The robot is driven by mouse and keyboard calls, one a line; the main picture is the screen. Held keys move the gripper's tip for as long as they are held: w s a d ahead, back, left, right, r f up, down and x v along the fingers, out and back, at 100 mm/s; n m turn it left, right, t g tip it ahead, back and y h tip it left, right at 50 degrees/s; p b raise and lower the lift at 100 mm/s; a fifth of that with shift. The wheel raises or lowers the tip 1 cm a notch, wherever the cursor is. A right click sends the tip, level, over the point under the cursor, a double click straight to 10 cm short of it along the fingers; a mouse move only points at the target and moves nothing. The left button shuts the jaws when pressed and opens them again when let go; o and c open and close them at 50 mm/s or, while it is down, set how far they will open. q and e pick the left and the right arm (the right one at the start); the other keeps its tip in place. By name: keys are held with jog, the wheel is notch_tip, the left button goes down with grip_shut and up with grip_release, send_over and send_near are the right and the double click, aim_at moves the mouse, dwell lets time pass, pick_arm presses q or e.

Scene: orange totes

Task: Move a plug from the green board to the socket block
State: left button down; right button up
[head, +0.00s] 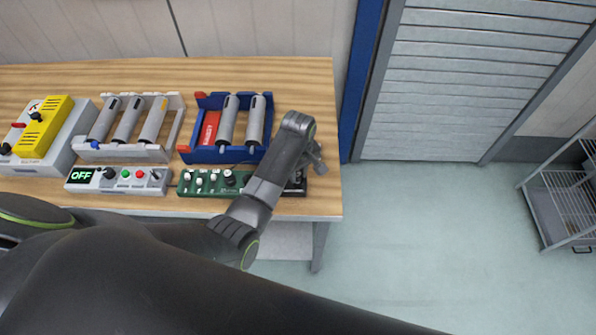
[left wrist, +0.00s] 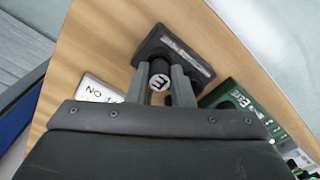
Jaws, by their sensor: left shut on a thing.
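The green board (head: 213,183) with several white plugs or knobs lies near the table's front edge, partly hidden by my left arm. It also shows in the left wrist view (left wrist: 245,108). The black socket block (left wrist: 190,60) is just beyond the fingertips in that view; only a little of it (head: 297,184) shows in the head view. My left gripper (left wrist: 160,88) is shut on a dark plug with a round, pale marked end (left wrist: 159,81), over the socket block. I cannot tell whether the plug touches the block or sits in it. My right gripper is not in view.
Behind stand a blue rack (head: 208,154) and a white rack (head: 117,151), both with grey cylinders. A control box showing OFF (head: 118,188) and a yellow-topped unit (head: 42,128) are further left. The table (head: 322,120) ends just right of my left gripper.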

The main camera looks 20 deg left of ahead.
pick_arm(q)
jog(key=shift+f, duration=0.2)
jog(key=c, duration=1.3)
grip_release()
jog(key=shift+o, duration=0.6)
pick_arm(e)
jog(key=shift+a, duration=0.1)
pick_arm(q)
jog(key=shift+r, duration=0.1)
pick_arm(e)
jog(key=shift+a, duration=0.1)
